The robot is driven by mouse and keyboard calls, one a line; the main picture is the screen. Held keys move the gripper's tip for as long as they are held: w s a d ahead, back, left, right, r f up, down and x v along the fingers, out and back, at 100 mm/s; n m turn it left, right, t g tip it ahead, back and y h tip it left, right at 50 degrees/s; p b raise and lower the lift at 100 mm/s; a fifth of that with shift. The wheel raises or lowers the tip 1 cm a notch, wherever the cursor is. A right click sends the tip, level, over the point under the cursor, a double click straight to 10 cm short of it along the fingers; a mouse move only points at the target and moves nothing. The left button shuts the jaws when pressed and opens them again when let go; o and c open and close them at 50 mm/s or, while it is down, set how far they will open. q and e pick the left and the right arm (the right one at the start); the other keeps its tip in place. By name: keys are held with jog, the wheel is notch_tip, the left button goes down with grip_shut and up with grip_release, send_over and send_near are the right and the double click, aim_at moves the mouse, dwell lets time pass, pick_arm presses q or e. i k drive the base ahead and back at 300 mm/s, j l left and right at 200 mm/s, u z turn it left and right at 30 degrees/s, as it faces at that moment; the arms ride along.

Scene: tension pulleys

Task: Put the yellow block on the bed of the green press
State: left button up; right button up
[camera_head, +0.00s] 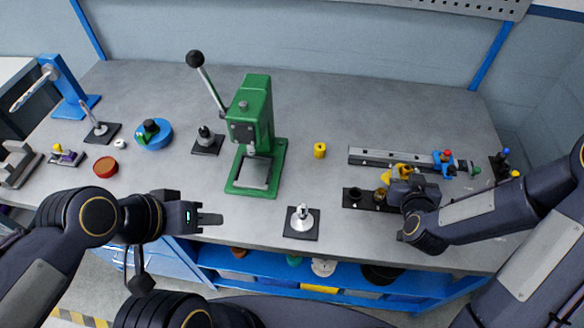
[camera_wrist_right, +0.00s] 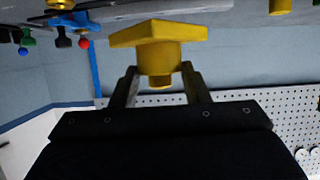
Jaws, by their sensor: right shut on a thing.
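The yellow block (camera_wrist_right: 160,50) is between the fingertips of my right gripper (camera_wrist_right: 160,80), which is shut on it. It has a wide flat plate and a round stub. In the head view the yellow block (camera_head: 398,171) shows just above my right gripper (camera_head: 402,183), over the black strip at the right, partly hidden by the gripper. The green press (camera_head: 250,115) stands at the table's middle, its lever raised to the left. The bed (camera_head: 256,174) of the press is bare. My left gripper (camera_head: 211,218) is near the front edge; its finger gap cannot be made out.
A small yellow cylinder (camera_head: 320,150) stands right of the press. A black-based stand (camera_head: 301,222) is at the front edge. The black strip (camera_head: 363,198) with round holders lies under the right gripper. A long metal rail (camera_head: 385,158) lies behind it. Table between press and strip is mostly clear.

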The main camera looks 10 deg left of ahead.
aim_at(256, 170)
jog(key=j+z, duration=0.1)
jog(key=z, duration=0.4)
jog(key=k+z, duration=0.15)
jog(key=z, duration=0.35)
jog(key=k+j+z, duration=0.1)
jog(key=z, duration=0.4)
jog(key=k+z, duration=0.35)
jog(key=z, duration=0.15)
jog(key=k+j+z, duration=0.1)
jog(key=k+z, duration=0.15)
jog(key=z, duration=0.15)
jog(key=k+z, duration=0.2)
jog(key=z, duration=0.2)
jog(key=k+z, duration=0.25)
jog(key=z, duration=0.15)
jog(key=k+z, duration=0.15)
jog(key=z, duration=0.3)
jog(key=k+z, duration=0.1)
jog(key=z, duration=0.35)
jog(key=u, duration=0.45)
jog(key=j+u, duration=0.1)
jog(key=u, duration=0.35)
jog(key=k+u, duration=0.1)
jog(key=u, duration=0.35)
jog(key=j+u, duration=0.1)
jog(key=u, duration=0.35)
jog(key=j+u, duration=0.1)
jog(key=u, duration=0.8)
jog(key=j+u, duration=0.15)
jog(key=u, duration=0.3)
